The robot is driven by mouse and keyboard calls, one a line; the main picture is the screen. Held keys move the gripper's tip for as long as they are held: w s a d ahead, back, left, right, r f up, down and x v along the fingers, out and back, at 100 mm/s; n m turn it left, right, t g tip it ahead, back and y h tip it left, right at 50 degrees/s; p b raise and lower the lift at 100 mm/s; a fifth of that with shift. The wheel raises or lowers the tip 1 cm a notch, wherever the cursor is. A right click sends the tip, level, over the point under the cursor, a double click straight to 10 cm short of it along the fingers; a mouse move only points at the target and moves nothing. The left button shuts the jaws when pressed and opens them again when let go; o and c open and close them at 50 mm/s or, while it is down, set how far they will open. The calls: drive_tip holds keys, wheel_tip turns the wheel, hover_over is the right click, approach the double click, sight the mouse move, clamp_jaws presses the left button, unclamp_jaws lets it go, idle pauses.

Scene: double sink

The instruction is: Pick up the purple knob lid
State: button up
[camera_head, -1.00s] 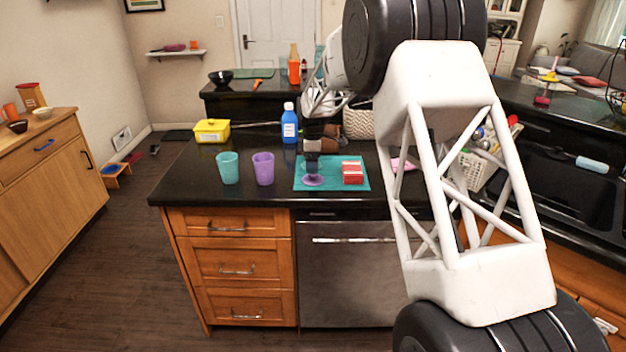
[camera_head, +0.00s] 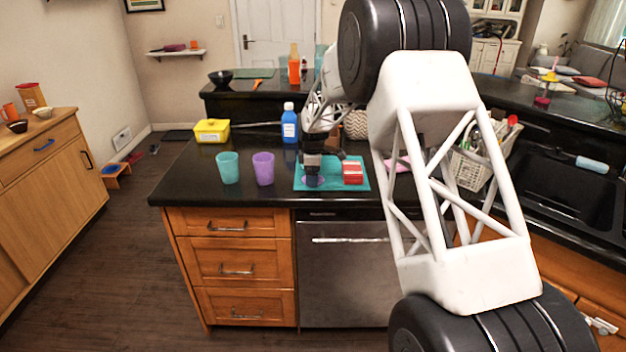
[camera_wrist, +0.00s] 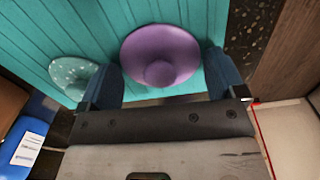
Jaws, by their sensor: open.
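The purple knob lid (camera_wrist: 160,48) lies knob-up on a ridged teal mat (camera_wrist: 200,12) in the wrist view. My gripper (camera_wrist: 160,68) is open, with one blue finger on each side of the knob. The fingertips are over or beside the lid's near rim; I cannot tell whether they touch it. In the head view, my gripper (camera_head: 312,174) is low over the teal mat (camera_head: 335,187) and hides most of the purple lid (camera_head: 314,183). A speckled teal lid (camera_wrist: 74,76) lies just left of the left finger in the wrist view.
A red and white box (camera_head: 352,172) sits on the mat to the right of my gripper. A purple cup (camera_head: 263,169) and a teal cup (camera_head: 228,168) stand to the left. A blue bottle (camera_head: 290,127) and a yellow container (camera_head: 212,131) stand farther back. The counter's front edge is close.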

drive_tip(key=shift+c, duration=0.3)
drive_tip(key=c, duration=0.5)
drive_tip(key=shift+r, duration=0.1)
drive_tip(key=shift+r, duration=0.7)
wheel_tip(320, 180, up, 2)
drive_tip(key=shift+r, duration=0.1)
drive_tip(key=s+d+r, duration=0.1)
drive_tip(key=s+d, duration=0.2)
drive_tip(key=s, duration=1.2)
drive_tip(key=shift+s, duration=0.4)
drive_tip(key=shift+w+r, duration=0.1)
drive_tip(key=shift+r, duration=0.05)
